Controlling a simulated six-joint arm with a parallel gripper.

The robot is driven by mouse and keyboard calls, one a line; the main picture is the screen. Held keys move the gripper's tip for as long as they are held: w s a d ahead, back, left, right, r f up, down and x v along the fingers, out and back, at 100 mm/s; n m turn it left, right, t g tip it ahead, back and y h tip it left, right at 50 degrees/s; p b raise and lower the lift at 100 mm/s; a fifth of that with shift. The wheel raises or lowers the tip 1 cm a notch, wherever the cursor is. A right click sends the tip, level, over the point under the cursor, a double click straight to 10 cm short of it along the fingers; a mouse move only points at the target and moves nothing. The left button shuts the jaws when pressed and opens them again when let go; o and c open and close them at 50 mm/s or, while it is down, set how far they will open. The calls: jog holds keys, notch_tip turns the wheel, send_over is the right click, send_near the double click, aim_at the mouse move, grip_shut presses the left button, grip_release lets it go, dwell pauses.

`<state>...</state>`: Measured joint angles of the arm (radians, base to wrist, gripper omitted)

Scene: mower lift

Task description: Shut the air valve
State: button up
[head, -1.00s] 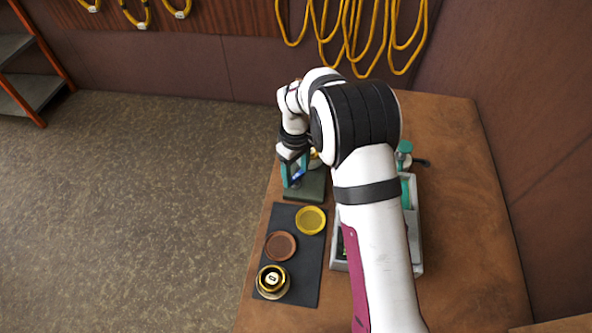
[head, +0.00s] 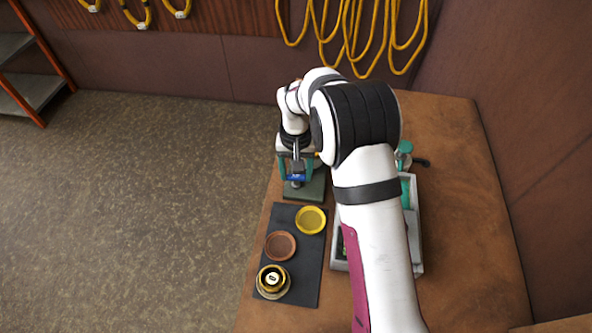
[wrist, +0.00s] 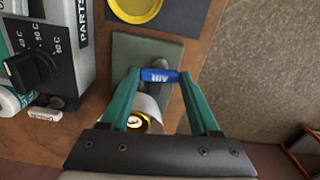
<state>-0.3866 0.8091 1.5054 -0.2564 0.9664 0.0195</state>
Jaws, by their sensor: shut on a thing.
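The air valve's blue lever (wrist: 160,76), marked AIR, sits crosswise between the fingertips of my gripper (wrist: 161,77) in the wrist view. The gripper is shut on the lever. The lever is on a grey-green plate (wrist: 128,52), with a dark grey valve part beside it. A white cylinder with a brass ring (wrist: 139,123) shows between the fingers. In the head view, my gripper (head: 296,172) is over the plate (head: 316,187) at the table's left edge, with the blue lever (head: 297,178) visible. My wrist hides part of the valve there.
A dark mat (head: 309,265) holds a yellow dish (head: 311,220), a brown dish (head: 280,245) and a brass piece (head: 272,280). In the wrist view, a grey unit with a black dial (wrist: 33,69) stands left of the plate. Open floor lies beyond the table edge.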

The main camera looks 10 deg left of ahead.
jog(key=shift+m, duration=0.5)
dwell(0.3)
jog(key=o, duration=1.4)
jog(key=shift+c, duration=0.2)
notch_tip(320, 180, up, 16)
notch_tip(320, 180, up, 10)
send_over(296, 176)
jog(key=shift+f, duration=0.15)
dwell(0.5)
